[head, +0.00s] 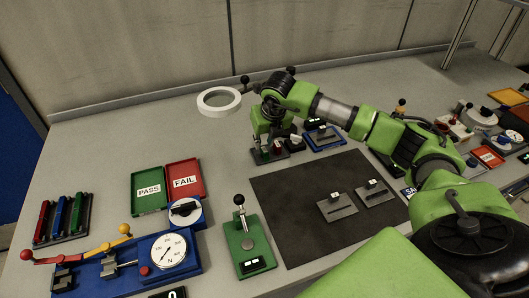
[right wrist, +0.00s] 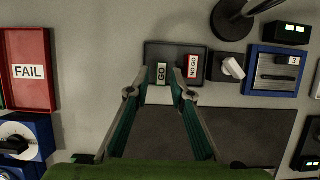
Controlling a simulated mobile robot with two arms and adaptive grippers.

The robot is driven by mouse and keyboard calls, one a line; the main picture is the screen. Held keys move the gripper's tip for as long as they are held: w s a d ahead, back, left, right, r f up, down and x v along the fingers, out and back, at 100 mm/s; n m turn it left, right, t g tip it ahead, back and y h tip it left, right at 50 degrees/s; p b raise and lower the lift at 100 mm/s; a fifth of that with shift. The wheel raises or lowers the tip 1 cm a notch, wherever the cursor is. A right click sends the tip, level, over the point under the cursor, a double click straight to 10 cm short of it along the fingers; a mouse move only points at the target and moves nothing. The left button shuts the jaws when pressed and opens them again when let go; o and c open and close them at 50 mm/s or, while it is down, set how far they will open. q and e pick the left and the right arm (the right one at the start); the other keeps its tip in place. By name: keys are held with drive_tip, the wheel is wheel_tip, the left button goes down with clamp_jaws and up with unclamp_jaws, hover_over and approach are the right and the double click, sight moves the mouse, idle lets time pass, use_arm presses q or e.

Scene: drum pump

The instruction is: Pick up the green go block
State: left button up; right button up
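The green go block (right wrist: 161,73), marked GO, stands in a dark holder (right wrist: 150,50) in the right wrist view. The red no-go block (right wrist: 193,67) is beside it on the right. My right gripper (right wrist: 161,80) is open, with one fingertip on each side of the go block and the fingers spread toward their bases. I cannot tell whether the tips touch it. In the head view my right gripper (head: 267,142) points down over the holder (head: 284,152) and partly hides the blocks. My left gripper is not in view.
A white piece (right wrist: 232,68) sits right of the no-go block, near a blue fixture (right wrist: 278,72). A white ring on a stand (head: 219,101) is behind left. The green PASS tray (head: 149,189) and red FAIL tray (head: 184,180) lie left. A dark mat (head: 290,215) lies in front.

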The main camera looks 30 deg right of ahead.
sight(264, 149)
drive_tip(key=x, duration=0.1)
drive_tip(key=p+x, duration=0.1)
drive_tip(key=x, duration=0.1)
drive_tip(key=p+x, duration=0.1)
drive_tip(key=x, duration=0.1)
drive_tip(key=shift+s+d+f, duration=0.1)
drive_tip(key=shift+s, duration=0.3)
drive_tip(key=shift+w+f, duration=0.15)
drive_tip(key=shift+f, duration=0.05)
clamp_jaws()
drive_tip(key=shift+r+b, duration=0.4)
drive_tip(key=shift+s+r, duration=0.15)
drive_tip(key=shift+s, duration=0.1)
drive_tip(key=s+b, duration=0.2)
drive_tip(key=s, duration=0.1)
drive_tip(key=shift+s+a, duration=0.2)
drive_tip(key=shift+a, duration=0.2)
wheel_tip(264, 149, up, 17)
